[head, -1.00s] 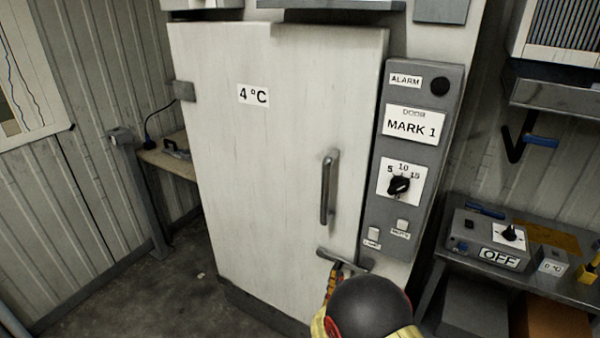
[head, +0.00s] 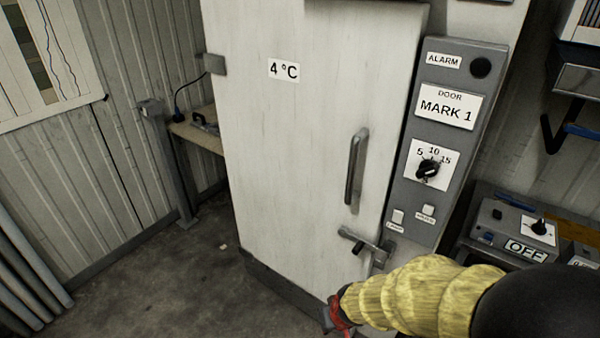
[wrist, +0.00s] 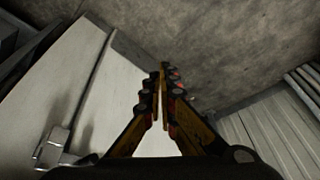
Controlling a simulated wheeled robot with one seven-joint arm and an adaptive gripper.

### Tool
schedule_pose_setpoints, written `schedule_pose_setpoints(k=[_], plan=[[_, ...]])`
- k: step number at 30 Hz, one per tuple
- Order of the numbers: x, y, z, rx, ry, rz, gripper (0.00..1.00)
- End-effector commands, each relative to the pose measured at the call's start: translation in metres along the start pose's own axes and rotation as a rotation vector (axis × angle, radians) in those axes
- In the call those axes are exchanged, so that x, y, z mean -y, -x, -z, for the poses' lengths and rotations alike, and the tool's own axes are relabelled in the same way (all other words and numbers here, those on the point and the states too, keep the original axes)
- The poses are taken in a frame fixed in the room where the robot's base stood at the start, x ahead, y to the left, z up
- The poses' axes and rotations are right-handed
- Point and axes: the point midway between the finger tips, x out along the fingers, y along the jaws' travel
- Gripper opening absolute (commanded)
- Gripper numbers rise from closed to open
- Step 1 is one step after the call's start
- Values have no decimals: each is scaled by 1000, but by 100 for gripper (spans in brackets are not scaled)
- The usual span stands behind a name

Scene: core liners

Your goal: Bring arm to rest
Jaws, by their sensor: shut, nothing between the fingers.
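My gripper (wrist: 163,75) is shut and empty in the wrist view. Its two fingers meet in front of the lower part of a white cabinet door and the concrete floor. In the head view my arm, in a yellow sleeve, reaches in from the lower right. Only a red part near its end shows there, low by the foot of the door; the fingertips cannot be made out. The white door (head: 310,130), marked 4 °C, looks closed. It has an upright handle (head: 356,168) and a latch lever (head: 368,246) just above my arm.
A grey control panel (head: 449,140) with a dial stands right of the door. A box marked OFF (head: 512,232) sits on a bench at the right. A small table (head: 195,130) and grey pipes (head: 30,270) are at the left. The floor (head: 170,275) left of the door is open.

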Motion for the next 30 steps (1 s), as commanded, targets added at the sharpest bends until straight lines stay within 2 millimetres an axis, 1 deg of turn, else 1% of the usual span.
schedule_pose_setpoints(k=[1, 2, 3, 5, 6, 8, 9, 12, 14, 15, 18, 21, 24, 30], plan=[[-1, 29, -5, 29, -22, 10, 0], [-2, 45, -10, 54, -37, 14, 0], [-4, 68, -19, 85, -54, 15, 0], [-8, 102, -33, 125, -80, 10, 0], [-13, 126, -42, 143, -96, 2, 0], [-20, 160, -54, 159, -117, -15, 0], [-24, 181, -62, 159, -130, -28, 0], [-37, 228, -75, 124, -147, -64, 0], [-43, 251, -76, 74, -152, -84, 0], [-48, 265, -73, 28, -156, -97, 0], [-54, 296, -65, -78, -175, -119, 0], [-59, 319, -58, -150, -192, -133, 0], [-63, 325, -58, -170, -205, -141, 0], [-64, 325, -59, -170, -208, -142, 0]])
